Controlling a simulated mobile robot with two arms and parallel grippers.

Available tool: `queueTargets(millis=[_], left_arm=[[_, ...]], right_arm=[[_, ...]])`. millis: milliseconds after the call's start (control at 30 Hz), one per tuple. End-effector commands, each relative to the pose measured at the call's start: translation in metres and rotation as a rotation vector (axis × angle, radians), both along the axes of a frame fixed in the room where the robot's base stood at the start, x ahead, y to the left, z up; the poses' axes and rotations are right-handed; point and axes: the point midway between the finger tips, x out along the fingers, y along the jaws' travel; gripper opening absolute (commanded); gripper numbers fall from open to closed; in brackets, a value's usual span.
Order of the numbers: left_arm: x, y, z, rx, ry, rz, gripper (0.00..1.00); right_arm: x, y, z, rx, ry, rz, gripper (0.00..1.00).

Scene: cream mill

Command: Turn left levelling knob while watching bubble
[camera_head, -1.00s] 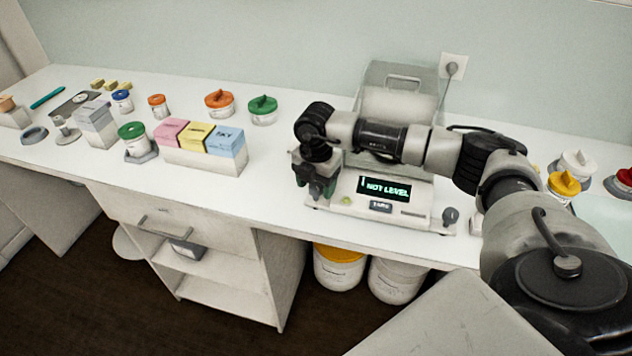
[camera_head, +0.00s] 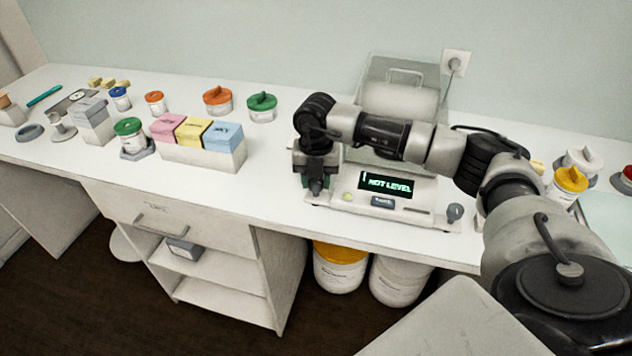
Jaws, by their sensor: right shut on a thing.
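The white balance (camera_head: 413,209) stands on the counter, its display (camera_head: 387,184) reading "NOT LEVEL". A small round yellowish-green spot (camera_head: 347,197), perhaps the bubble level, shows on its front left; the bubble itself is too small to make out. The right levelling knob (camera_head: 455,212) is grey and shows at the front right corner. My right gripper (camera_head: 315,186) points down at the balance's front left corner, shut on the left levelling knob, which its fingers hide. My left gripper is not in view.
A clear draft shield (camera_head: 375,75) rises behind my right arm. Pink, yellow and blue boxes (camera_head: 194,133) stand in a white holder to the left, with lidded jars around. The counter between the boxes and the balance is clear.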

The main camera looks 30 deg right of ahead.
Motion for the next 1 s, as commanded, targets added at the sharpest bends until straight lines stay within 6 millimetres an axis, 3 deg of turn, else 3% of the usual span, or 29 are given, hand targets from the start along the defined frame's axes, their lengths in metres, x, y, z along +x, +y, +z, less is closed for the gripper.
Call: queueTargets(millis=[233,267,400,767,1000], left_arm=[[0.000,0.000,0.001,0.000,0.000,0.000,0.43],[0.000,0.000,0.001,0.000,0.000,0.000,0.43],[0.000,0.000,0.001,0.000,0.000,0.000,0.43],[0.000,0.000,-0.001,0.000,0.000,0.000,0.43],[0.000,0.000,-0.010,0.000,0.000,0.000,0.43]], right_arm=[[0.000,0.000,0.001,0.000,-0.001,0.001,0.13],[0.000,0.000,0.001,0.000,-0.001,0.001,0.40],[0.000,0.000,0.001,0.000,-0.001,0.000,0.61],[0.000,0.000,0.005,0.000,-0.002,-0.001,0.62],[0.001,0.000,0.044,0.000,-0.006,-0.001,0.62]])
